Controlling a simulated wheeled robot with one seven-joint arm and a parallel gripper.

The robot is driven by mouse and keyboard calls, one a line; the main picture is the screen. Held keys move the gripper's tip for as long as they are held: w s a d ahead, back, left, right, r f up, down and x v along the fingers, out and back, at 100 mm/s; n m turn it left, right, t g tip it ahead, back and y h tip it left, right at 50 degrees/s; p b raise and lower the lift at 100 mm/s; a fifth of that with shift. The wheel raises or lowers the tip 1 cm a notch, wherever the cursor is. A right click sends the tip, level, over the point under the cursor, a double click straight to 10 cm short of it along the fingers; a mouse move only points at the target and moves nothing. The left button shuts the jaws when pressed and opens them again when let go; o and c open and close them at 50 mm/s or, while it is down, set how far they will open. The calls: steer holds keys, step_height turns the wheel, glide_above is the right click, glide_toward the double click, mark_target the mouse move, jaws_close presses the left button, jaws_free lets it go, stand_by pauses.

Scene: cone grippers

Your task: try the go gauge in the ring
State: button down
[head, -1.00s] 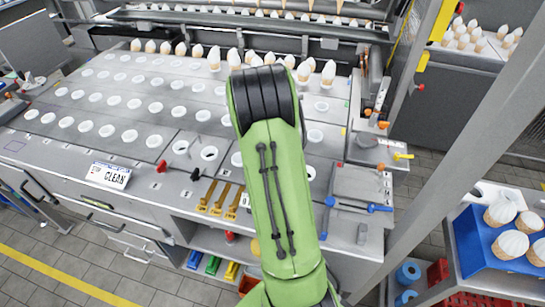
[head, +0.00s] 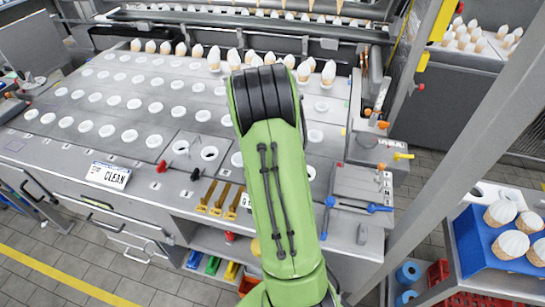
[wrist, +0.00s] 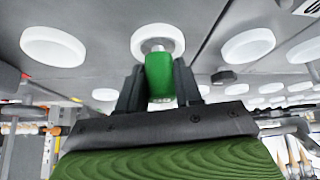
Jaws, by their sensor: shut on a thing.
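My gripper (wrist: 158,78) is shut on the green handle of a gauge (wrist: 160,80) in the wrist view. The gauge's short metal tip (wrist: 153,46) points at a white ring (wrist: 171,31) in the grey plate. The tip overlaps the ring's opening; I cannot tell whether it is inside or just in front of it. In the head view my green arm hides my gripper, the gauge and that part of the plate.
Rows of white rings (head: 129,136) fill the grey plate. A red-ended piece (head: 162,166) and a black piece (head: 195,174) lie near the front edge. White-topped cones (head: 197,51) line the back.

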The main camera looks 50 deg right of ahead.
steer(key=shift+r+n+t+y+b, duration=0.15)
steer(key=shift+n+t+y+b, duration=0.2)
steer(key=shift+n, duration=0.35)
stand_by(0.3)
steer(key=shift+r+p, duration=2.5)
steer(key=shift+r, duration=1.5)
